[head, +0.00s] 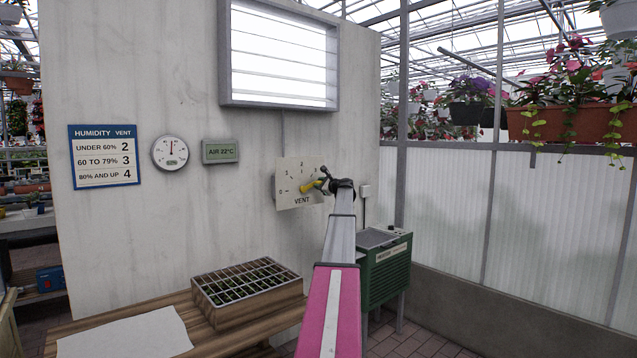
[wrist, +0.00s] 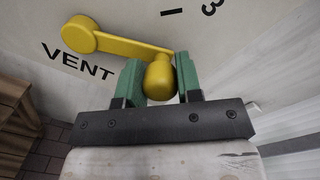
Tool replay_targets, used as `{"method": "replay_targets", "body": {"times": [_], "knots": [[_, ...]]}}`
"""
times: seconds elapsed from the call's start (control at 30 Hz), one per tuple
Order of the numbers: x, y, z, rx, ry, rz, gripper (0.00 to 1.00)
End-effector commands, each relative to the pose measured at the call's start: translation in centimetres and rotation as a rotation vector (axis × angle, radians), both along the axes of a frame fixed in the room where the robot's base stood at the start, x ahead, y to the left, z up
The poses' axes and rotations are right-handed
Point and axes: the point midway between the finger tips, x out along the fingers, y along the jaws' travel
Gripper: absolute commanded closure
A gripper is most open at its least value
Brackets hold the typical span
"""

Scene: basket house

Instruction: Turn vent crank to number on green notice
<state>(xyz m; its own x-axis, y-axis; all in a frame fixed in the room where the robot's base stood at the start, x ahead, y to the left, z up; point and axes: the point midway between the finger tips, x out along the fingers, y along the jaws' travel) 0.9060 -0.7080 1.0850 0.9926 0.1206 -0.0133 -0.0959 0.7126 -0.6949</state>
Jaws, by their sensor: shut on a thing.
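The yellow vent crank (head: 309,187) is on a white dial plate (head: 290,201) marked VENT on the wall. In the head view, 0, 1 and 2 show on the plate; its right part is hidden by my gripper (head: 328,183). The crank arm points right and slightly up. In the wrist view, the crank's round hub (wrist: 78,34) is at upper left and its knob (wrist: 158,80) sits between the green fingers of my gripper (wrist: 160,82), shut on it. A 3 and a tick show above the arm. No green notice with a number is in view.
A blue-edged notice (head: 104,157) lists humidity against vent numbers 2, 3 and 4. A round gauge (head: 170,152) has its needle about upright. A greenish display (head: 221,151) reads AIR 22°C. A seedling tray (head: 248,303) rests on the bench below; a green unit (head: 386,275) stands at right.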

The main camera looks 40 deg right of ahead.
Motion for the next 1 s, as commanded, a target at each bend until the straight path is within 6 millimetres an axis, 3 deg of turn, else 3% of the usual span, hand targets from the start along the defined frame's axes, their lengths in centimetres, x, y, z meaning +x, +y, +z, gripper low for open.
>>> {"method": "replay_targets", "body": {"times": [0.4, 1.0], "knots": [[-0.1, -0.4, -2.1, 0.251, 0.021, -0.001, 1.00], [-0.1, -0.4, -2.6, 0.314, 0.025, 0.000, 1.00]]}}
